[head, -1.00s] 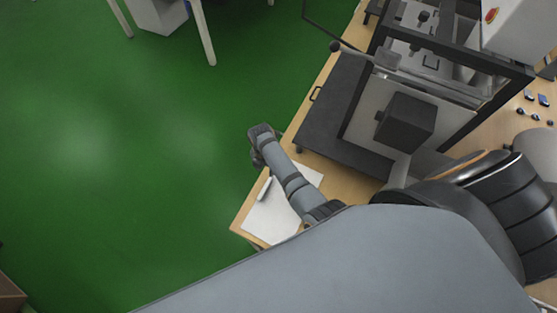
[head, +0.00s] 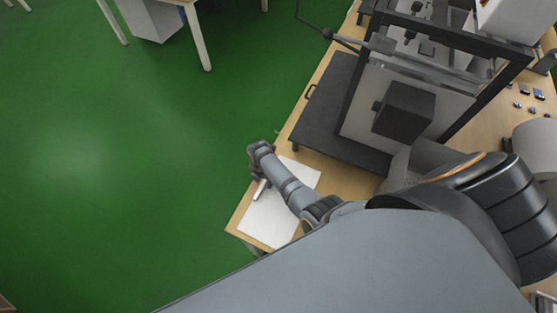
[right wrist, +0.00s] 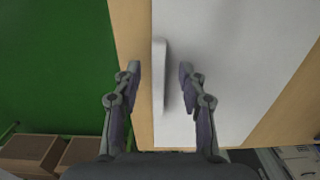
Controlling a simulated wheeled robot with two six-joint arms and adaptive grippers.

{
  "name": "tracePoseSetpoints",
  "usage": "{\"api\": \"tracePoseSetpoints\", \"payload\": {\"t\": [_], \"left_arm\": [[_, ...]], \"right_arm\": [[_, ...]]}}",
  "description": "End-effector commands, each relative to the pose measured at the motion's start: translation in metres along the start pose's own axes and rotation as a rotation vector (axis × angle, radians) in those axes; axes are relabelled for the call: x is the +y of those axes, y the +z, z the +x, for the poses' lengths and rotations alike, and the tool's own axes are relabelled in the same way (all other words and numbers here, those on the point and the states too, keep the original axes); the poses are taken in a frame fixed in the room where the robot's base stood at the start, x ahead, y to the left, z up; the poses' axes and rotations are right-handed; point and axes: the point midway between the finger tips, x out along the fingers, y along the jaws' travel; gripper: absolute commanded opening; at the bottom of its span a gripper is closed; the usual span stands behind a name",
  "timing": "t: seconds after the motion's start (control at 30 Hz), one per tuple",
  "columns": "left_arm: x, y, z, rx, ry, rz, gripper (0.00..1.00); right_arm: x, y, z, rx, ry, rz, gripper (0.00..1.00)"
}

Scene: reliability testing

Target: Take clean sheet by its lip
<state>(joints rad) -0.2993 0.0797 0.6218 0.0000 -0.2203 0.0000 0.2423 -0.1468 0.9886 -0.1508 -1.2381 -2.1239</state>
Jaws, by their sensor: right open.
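The clean sheet (head: 277,208) is a flat white sheet lying on the wooden table near its left corner. In the right wrist view the white sheet (right wrist: 225,70) fills the area right of centre. Its lip (right wrist: 160,75) is a narrow raised white strip along the sheet's left edge. My right gripper (right wrist: 160,69) is open, one finger on each side of the lip, with visible gaps on both sides. I cannot tell how high the fingertips are above the sheet. In the head view my right wrist hides part of the lip. My left gripper is not in view.
A dark-framed machine with a black base plate (head: 335,120) stands on the table behind the sheet. Small parts (head: 530,93) lie at the far right. Green floor (head: 120,180) is open to the left. Brown boxes (right wrist: 35,152) show below in the right wrist view.

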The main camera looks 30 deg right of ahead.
Motion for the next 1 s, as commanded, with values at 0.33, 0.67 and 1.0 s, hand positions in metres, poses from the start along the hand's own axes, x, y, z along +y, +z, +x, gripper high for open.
{"api": "tracePoseSetpoints", "payload": {"t": [0.33,0.67,1.0], "left_arm": [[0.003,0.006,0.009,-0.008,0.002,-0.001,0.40],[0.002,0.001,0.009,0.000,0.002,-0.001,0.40],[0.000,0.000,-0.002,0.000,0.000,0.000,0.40]], "right_arm": [[0.001,0.000,0.007,-0.001,0.001,0.000,0.33],[0.001,0.000,0.007,-0.001,0.001,0.000,0.00],[0.001,0.000,-0.003,-0.001,0.001,0.000,0.00]]}}
